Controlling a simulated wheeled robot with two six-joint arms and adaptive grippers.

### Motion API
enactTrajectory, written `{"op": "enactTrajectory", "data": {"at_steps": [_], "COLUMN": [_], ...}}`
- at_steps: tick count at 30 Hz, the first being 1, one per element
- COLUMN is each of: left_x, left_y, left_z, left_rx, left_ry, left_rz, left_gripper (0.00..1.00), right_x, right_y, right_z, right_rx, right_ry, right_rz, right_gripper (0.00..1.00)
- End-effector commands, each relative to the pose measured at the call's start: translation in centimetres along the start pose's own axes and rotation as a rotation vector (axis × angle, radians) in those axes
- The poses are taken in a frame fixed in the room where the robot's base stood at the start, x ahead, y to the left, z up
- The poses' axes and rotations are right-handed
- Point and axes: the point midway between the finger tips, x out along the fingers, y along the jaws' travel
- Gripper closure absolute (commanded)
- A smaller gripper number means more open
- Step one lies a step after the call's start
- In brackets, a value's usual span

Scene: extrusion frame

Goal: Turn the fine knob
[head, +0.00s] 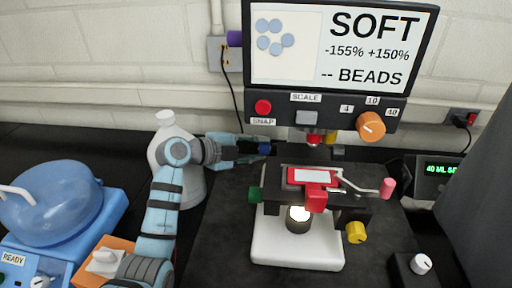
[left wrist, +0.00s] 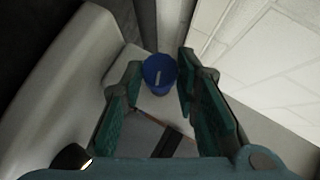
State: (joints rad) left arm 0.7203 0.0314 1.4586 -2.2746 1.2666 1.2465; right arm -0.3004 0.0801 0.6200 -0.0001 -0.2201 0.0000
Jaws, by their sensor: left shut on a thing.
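A microscope with a white base (head: 298,250) stands on the dark bench. A blue knob (head: 264,149) sits on its left side, and it shows in the left wrist view (left wrist: 160,77) as a round blue end with a white mark. My left gripper (head: 256,150) reaches in from the left, level with the knob. In the left wrist view its two green-padded fingers (left wrist: 158,82) stand on either side of the knob, shut on it. The fingers hide part of the knob in the head view. My right gripper is not in view.
A white bottle (head: 180,135) stands right behind my left arm. A green knob (head: 255,194), a yellow knob (head: 356,232) and a red slide holder (head: 314,178) are on the microscope. A screen (head: 340,45) reading "SOFT" hangs above. A blue centrifuge-like device (head: 55,205) is at left.

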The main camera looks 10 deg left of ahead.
Motion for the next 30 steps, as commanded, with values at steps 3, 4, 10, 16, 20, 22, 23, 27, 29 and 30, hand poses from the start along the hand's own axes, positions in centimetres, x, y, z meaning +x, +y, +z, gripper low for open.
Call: {"op": "enactTrajectory", "data": {"at_steps": [3, 4, 10, 16, 20, 22, 23, 27, 29, 30], "left_x": [0.1, 0.1, 0.1, 0.1, 0.0, 0.0, 0.0, -0.8, -1.9, -2.8], "left_y": [0.2, 0.2, 0.2, 0.2, 0.1, 0.1, 0.1, 0.1, 0.0, 0.1], "left_z": [0.0, 0.0, 0.0, 0.0, 0.0, 0.0, 0.0, 0.1, 0.2, 0.1], "left_rx": [0.003, 0.003, 0.003, 0.003, 0.003, 0.004, 0.004, 0.005, 0.006, 0.007], "left_ry": [0.001, 0.000, 0.000, 0.000, 0.000, 0.000, 0.000, -0.002, -0.003, -0.004], "left_rz": [-0.001, -0.001, -0.001, -0.001, -0.002, -0.003, -0.003, -0.004, -0.006, -0.004], "left_gripper": [1.00, 1.00, 1.00, 0.52, 0.52, 0.52, 0.52, 0.52, 0.52, 0.52], "right_x": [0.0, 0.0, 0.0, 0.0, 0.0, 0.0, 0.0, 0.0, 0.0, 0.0], "right_y": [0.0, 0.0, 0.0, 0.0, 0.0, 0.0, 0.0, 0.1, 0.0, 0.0], "right_z": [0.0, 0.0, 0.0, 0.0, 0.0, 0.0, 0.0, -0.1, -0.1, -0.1], "right_rx": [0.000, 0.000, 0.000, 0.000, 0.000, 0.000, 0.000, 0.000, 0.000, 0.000], "right_ry": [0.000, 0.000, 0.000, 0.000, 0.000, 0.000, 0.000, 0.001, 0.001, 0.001], "right_rz": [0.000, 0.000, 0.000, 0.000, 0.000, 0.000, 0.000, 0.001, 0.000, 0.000], "right_gripper": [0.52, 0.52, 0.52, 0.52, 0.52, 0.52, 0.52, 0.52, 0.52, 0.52]}}
